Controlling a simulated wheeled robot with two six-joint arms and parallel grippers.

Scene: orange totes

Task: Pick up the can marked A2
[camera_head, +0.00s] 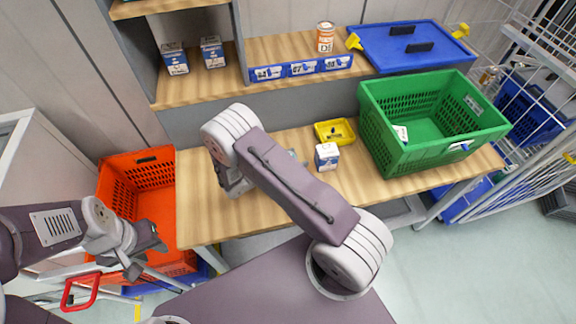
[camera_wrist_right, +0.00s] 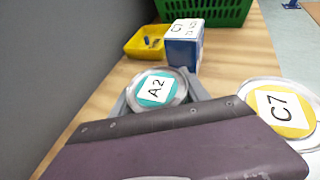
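The can marked A2 (camera_wrist_right: 156,89), with a teal top and silver rim, stands in the right wrist view. Grey fingers of my right gripper (camera_wrist_right: 158,96) show on both sides of it. Whether they press on it I cannot tell. In the head view my right arm hides this can, and the right gripper (camera_head: 234,180) shows only in part, low over the wooden table (camera_head: 205,222). My left gripper (camera_head: 145,252) appears open and empty, in front of the orange tote at the left.
The can marked C7 (camera_wrist_right: 284,110) stands close on the right. A blue-white box (camera_wrist_right: 184,46) and a yellow tray (camera_wrist_right: 146,41) are beyond A2. A green crate (camera_head: 375,128) stands at right. An orange tote (camera_head: 160,205) is at left. A grey wall (camera_wrist_right: 60,60) runs along the left.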

